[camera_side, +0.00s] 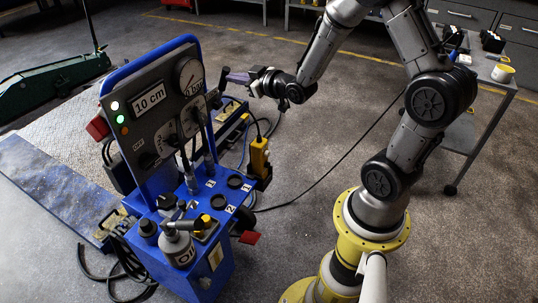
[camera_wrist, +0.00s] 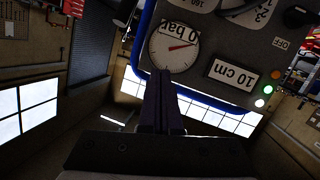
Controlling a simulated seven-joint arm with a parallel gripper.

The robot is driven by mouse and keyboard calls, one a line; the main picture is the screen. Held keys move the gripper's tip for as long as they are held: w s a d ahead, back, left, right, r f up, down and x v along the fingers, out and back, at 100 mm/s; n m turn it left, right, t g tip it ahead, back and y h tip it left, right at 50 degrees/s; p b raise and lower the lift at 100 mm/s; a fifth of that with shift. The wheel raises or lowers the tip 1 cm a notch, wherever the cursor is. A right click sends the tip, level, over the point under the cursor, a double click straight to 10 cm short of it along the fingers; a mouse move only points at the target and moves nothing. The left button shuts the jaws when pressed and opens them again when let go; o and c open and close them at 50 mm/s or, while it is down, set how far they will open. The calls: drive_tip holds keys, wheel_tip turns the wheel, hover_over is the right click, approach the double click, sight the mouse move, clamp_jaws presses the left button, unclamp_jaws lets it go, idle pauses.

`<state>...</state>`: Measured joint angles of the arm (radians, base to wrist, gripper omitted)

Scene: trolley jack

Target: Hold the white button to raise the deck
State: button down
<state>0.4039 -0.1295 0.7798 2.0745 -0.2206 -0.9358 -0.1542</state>
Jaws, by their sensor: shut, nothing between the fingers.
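A blue cart carries a grey control panel (camera_side: 150,120). A small white round light or button (camera_side: 115,106) glows on the panel's left side, above a green and an orange one; it also shows in the wrist view (camera_wrist: 259,103). A display (camera_side: 149,97) reads 10 cm, and the gauge (camera_side: 190,76) is marked 0 bar. My gripper (camera_side: 229,78) is shut and empty, right of the gauge and apart from the white light. In the wrist view its fingers (camera_wrist: 161,76) point toward the gauge's lower edge. A low grey plate (camera_side: 75,125), possibly the deck, lies behind the cart.
A yellow hand control (camera_side: 259,156) hangs on the cart's right side with a cable. An oil bottle (camera_side: 178,248) and hoses stand on the cart's front. A blue ramp (camera_side: 55,190) and a green jack (camera_side: 50,85) lie left. Open floor lies right of the cart.

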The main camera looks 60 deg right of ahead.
drive_tip(key=s+d+f+m, duration=0.15)
drive_tip(key=d+f, duration=0.25)
drive_tip(key=f, duration=0.4)
drive_tip(key=m+g+h, duration=0.1)
drive_tip(key=g+h, duration=0.1)
hover_over(268, 154)
wheel_tip(268, 154, down, 9)
drive_tip(key=s+f+m+g, duration=0.3)
drive_tip(key=s+f, duration=1)
drive_tip(key=shift+d+f+m+g, duration=0.15)
drive_tip(key=shift+m+g, duration=0.2)
drive_tip(key=shift+g, duration=0.05)
drive_tip(key=w, duration=0.8)
drive_tip(key=shift+w, duration=0.4)
drive_tip(key=shift+w, duration=0.1)
drive_tip(key=shift+w, duration=0.3)
